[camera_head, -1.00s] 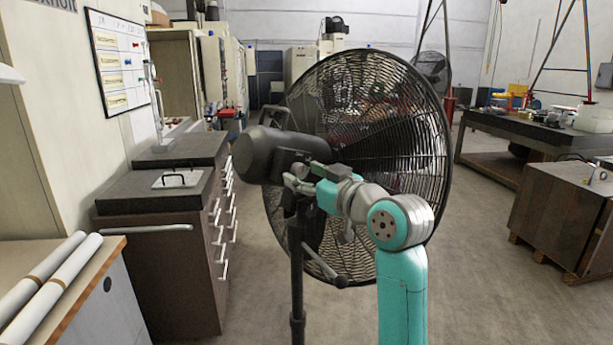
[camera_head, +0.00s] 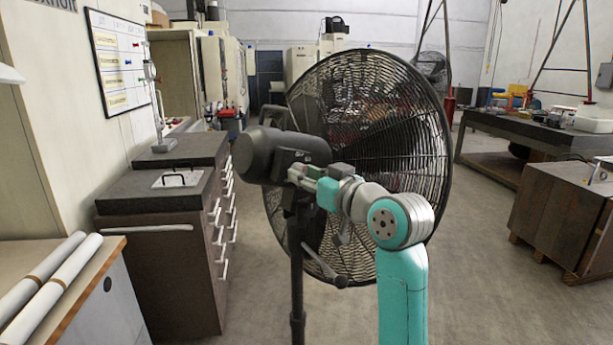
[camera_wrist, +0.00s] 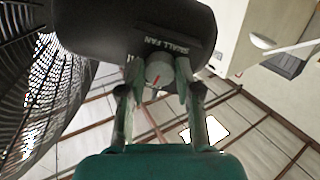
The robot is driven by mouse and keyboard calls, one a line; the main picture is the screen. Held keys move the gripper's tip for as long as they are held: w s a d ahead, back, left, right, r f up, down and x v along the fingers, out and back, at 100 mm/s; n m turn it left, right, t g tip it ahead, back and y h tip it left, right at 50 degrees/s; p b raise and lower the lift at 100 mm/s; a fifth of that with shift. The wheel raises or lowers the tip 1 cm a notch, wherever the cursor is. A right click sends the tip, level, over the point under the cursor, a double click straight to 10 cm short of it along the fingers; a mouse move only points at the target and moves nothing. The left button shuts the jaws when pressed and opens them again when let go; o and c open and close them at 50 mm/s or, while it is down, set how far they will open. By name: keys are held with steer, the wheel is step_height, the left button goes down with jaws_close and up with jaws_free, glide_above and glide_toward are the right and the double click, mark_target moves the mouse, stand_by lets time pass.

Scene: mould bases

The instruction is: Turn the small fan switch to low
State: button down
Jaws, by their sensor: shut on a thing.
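The small fan (camera_head: 365,130) stands on a black pole, with a black motor housing (camera_head: 262,155) behind its round wire guard. In the wrist view the housing (camera_wrist: 120,25) carries a label reading "SMALL FAN". Below the label is a round grey switch knob (camera_wrist: 159,74) with a red pointer line, tilted from upright. My gripper (camera_wrist: 158,88) has one finger on each side of the knob and is shut on it. In the head view my gripper (camera_head: 296,172) reaches the housing from the right, and the knob is hidden there. The setting marks are mostly covered.
A dark drawer cabinet (camera_head: 165,255) stands left of the fan. A bench with white rolls (camera_head: 45,280) is at the near left. A wooden crate (camera_head: 560,215) and a dark table (camera_head: 530,130) are at the right. The floor between is clear.

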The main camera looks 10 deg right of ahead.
steer(key=m, duration=0.6)
steer(key=shift+m+g, duration=0.3)
stand_by(0.4)
steer(key=c, duration=0.8)
jaws_free()
steer(key=shift+s, duration=0.15)
steer(key=v, duration=1.1)
steer(key=shift+s+d, duration=0.3)
